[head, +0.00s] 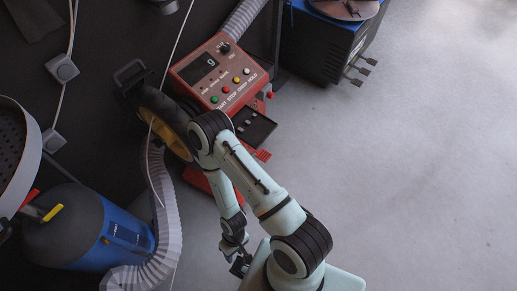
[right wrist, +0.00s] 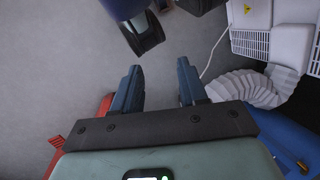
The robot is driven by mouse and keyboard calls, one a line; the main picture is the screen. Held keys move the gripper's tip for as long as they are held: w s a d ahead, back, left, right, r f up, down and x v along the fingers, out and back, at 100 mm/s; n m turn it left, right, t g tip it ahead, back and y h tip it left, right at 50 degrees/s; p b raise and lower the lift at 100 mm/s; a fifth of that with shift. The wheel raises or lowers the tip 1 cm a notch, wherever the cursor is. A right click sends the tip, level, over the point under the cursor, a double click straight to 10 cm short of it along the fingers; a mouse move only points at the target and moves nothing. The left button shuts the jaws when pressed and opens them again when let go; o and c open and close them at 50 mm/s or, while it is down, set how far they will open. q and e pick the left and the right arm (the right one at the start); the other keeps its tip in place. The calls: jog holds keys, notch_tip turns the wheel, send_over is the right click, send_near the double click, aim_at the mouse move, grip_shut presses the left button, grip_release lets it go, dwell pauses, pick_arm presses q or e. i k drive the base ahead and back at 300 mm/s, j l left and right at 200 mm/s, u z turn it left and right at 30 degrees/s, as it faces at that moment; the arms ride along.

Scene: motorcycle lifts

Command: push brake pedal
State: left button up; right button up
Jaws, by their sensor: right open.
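The red wheel machine (head: 215,75) stands at the top middle of the head view, with a display and coloured buttons. A small red ribbed plate (head: 262,155), which looks like the brake pedal, sticks out low on its right side, beside my arm. In the right wrist view a similar red ribbed piece (right wrist: 57,143) shows at the lower left edge, partly cut off. My right gripper (head: 240,266) hangs low in front of the machine, away from the pedal. In the right wrist view its two fingers (right wrist: 158,80) are apart with nothing between them. My left gripper is not in view.
A blue cylinder (head: 125,238) and a pale ribbed hose (head: 162,205) lie on the left. A wheel (head: 165,118) is mounted on the machine's left. Grey floor on the right is clear.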

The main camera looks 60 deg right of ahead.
aim_at(263, 154)
jog(key=z, duration=2.3)
jog(key=i+l, duration=0.25)
jog(key=l, duration=0.15)
jog(key=i+l, duration=0.2)
jog(key=l, duration=0.2)
jog(key=i+l, duration=0.25)
jog(key=l, duration=0.15)
jog(key=u, duration=1.75)
jog(key=i, duration=0.45)
